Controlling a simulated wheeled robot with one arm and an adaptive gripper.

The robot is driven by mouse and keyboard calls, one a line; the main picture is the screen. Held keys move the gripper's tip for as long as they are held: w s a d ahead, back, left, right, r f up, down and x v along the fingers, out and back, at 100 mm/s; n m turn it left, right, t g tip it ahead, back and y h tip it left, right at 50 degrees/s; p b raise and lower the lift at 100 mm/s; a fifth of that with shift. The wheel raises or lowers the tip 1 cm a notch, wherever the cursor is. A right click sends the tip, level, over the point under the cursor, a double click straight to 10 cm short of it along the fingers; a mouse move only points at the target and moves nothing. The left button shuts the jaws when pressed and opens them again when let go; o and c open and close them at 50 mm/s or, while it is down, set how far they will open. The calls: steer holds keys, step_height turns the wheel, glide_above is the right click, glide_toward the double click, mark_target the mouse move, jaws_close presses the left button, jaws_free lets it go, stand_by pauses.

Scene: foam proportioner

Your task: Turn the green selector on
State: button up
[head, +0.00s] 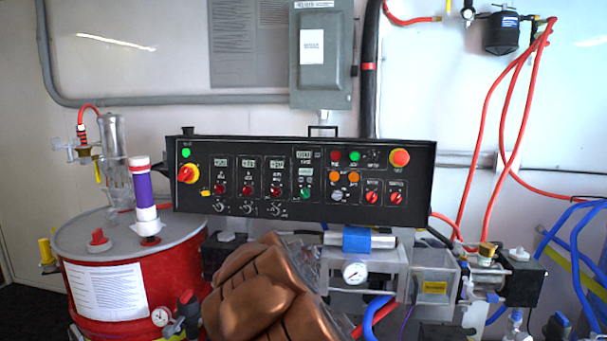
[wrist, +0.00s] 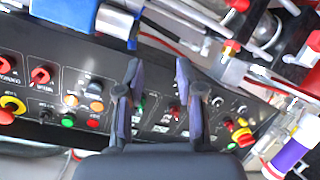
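The green selector (head: 305,194) is a small round knob on the black control panel (head: 225,211), right of the row of red selectors (head: 276,191). Its angle is too small to read. In the wrist view the panel appears turned around, and a bit of green, likely the selector (wrist: 139,107), shows just inside my left finger, partly hidden. My gripper (wrist: 157,68) is open and empty, its fingers spread in front of the panel. A red selector (wrist: 175,111) shows between the fingers. In the head view my arm rises at the bottom; the gripper is hidden there.
Orange buttons (head: 335,177), a green button (head: 354,155) and a red-yellow rotary switch (head: 188,174) share the panel. A red drum (head: 150,270) stands left. A clear box with a gauge (head: 355,273) and a blue clamp (head: 357,240) sit below the panel.

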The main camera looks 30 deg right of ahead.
mark_target(304, 196)
steer(key=w+d+r+n+t+h+p, duration=0.1)
steer(key=w+r+t+p, duration=0.15)
steer(key=r, duration=0.35)
steer(key=w+d+r+t+h+p, duration=0.1)
steer(key=w+d+r+p, duration=0.1)
steer(key=w+r+p, duration=0.3)
steer(key=shift+d+r+p+x, duration=0.1)
steer(key=shift+r+p+x, duration=0.1)
steer(key=shift+x, duration=1.2)
steer(key=shift+d+r+p+x, duration=0.15)
steer(key=shift+r+x, duration=0.1)
steer(key=shift+x, duration=1.1)
steer(key=shift+w+d+f, duration=0.15)
steer(key=shift+w+d, duration=0.05)
steer(key=shift+d, duration=0.05)
jaws_close()
